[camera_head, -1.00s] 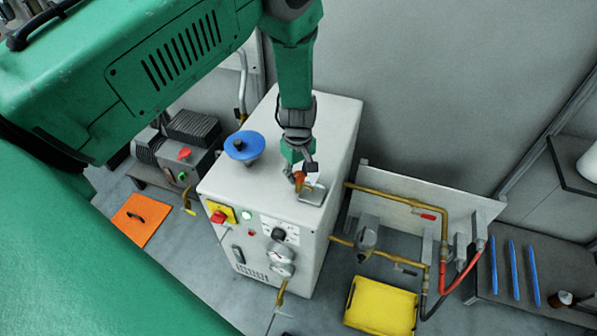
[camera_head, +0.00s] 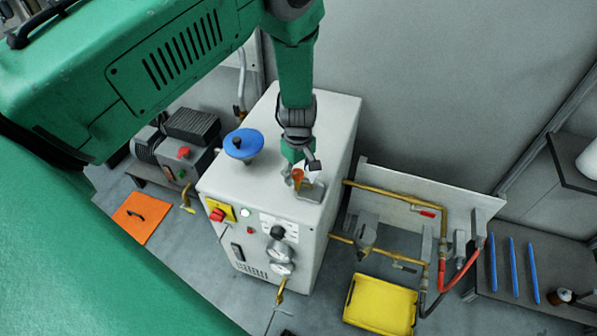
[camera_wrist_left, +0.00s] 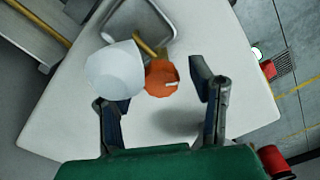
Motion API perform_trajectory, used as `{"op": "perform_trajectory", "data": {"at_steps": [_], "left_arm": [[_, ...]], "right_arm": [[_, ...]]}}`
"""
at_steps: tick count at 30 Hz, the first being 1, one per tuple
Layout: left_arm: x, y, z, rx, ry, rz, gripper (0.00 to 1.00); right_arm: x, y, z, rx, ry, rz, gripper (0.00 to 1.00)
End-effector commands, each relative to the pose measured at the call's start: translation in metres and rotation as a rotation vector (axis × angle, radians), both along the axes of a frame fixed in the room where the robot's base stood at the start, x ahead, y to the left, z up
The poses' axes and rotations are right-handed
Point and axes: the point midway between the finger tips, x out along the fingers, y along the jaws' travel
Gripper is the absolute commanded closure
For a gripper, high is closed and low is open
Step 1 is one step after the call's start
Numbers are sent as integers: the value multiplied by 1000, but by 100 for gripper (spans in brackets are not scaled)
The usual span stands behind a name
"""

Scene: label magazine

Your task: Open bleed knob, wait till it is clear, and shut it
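The orange bleed knob (camera_head: 298,175) stands on top of the white cabinet (camera_head: 226,181), near its front right edge. In the left wrist view the knob (camera_wrist_left: 161,78) is between the fingers of my left gripper (camera_wrist_left: 160,86), with a gap to the right finger. My left gripper (camera_head: 301,171) is open over the knob. A whitish blob (camera_wrist_left: 115,71) beside the knob covers part of the left finger; it looks like vapour or froth from the outlet. A small metal tray (camera_wrist_left: 148,24) lies beside the knob, with a brass tube over it. My right gripper is not in view.
A blue handwheel (camera_head: 243,143) stands on the cabinet left of my gripper. The front carries a red switch (camera_head: 217,214) and gauges (camera_head: 281,253). Brass pipes (camera_head: 385,195) run right. A yellow tray (camera_head: 380,304) and orange mat (camera_head: 141,217) lie on the floor.

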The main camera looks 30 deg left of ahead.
Motion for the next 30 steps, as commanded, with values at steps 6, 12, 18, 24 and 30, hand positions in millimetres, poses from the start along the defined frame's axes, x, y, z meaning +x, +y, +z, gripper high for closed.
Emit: {"op": "perform_trajectory", "data": {"at_steps": [6, 12, 18, 24, 30], "left_arm": [[2, 1, 9, 2, -5, 0, 51], [3, 1, 45, 3, -7, -1, 51], [3, 0, 87, 2, -5, 0, 51], [3, 0, 112, 1, 0, -1, 51], [3, 0, 119, 1, 2, 0, 51]], "right_arm": [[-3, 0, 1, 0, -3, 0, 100], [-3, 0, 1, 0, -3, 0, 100], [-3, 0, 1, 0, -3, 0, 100], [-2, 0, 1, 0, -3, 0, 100], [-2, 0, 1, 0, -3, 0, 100]]}}
